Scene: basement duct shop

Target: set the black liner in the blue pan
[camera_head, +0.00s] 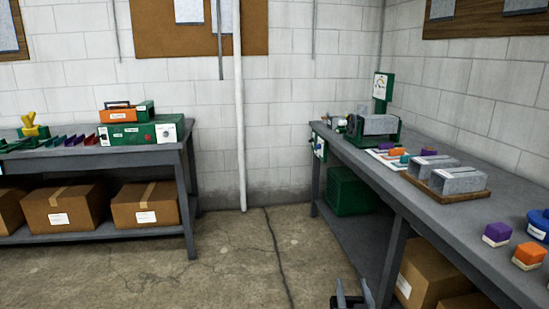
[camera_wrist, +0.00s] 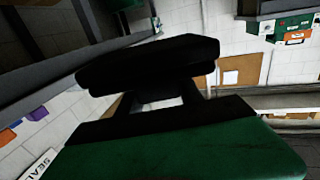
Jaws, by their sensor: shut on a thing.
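My gripper (camera_head: 352,290) shows only in part at the bottom edge of the head view, in front of the right bench. In the wrist view my gripper (camera_wrist: 158,95) is shut on a dark, flat, rounded piece, which looks like the black liner (camera_wrist: 148,62). It is held clear of the benches; its far side is hidden. A blue round container (camera_head: 539,226) with a white label stands on the right bench, cut off by the picture edge.
The right bench (camera_head: 445,239) holds purple and orange blocks (camera_head: 497,232), grey boxes on a brown tray (camera_head: 434,190) and a green machine. The left bench (camera_head: 120,152) holds a green case (camera_head: 140,131) and coloured pieces. Cartons (camera_head: 145,204) sit below. Open floor lies between.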

